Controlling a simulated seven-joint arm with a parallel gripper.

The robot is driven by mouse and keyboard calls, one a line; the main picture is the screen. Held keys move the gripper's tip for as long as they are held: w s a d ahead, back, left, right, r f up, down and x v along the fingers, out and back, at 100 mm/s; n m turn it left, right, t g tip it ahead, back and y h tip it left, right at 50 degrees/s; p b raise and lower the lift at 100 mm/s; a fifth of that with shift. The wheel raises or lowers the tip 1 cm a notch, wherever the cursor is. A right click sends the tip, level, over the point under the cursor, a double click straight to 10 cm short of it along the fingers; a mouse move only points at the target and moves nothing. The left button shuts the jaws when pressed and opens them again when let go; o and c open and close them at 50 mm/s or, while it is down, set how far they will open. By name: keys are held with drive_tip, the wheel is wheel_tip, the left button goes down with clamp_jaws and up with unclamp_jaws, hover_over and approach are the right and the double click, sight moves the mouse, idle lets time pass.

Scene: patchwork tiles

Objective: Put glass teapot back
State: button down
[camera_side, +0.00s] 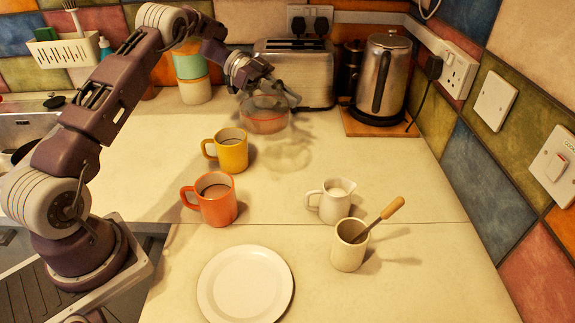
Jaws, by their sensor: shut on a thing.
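The glass teapot (264,115) is see-through, with a reddish line around its body. It is at the back of the counter, in front of the toaster. My gripper (264,84) is above and around its upper part and is shut on it; the exact grip point on the teapot is hard to make out. The teapot appears tilted or raised a little, and a faint glassy shadow (288,153) lies on the counter below it to the right.
A yellow mug (232,155) and an orange mug (218,205) stand in front of the teapot. A milk jug (333,205), a pot with a wooden-handled utensil (349,255) and a white plate (245,285) are nearer. The toaster (300,70) and kettle (382,75) stand behind.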

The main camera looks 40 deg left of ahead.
sight(322, 142)
drive_tip(key=w+d+n+t+y, duration=0.3)
drive_tip(key=w+d+n+t, duration=0.1)
drive_tip(key=w+d, duration=0.25)
drive_tip(key=shift+t, duration=0.3)
drive_tip(key=f, duration=0.7)
drive_tip(key=w+f, duration=0.1)
drive_tip(key=f, duration=0.2)
drive_tip(key=shift+a+f, duration=0.15)
drive_tip(key=shift+a, duration=0.2)
drive_tip(key=shift+f, duration=0.15)
drive_tip(key=c, duration=1.4)
unclamp_jaws()
drive_tip(key=v, duration=1.2)
drive_tip(key=shift+a, duration=0.1)
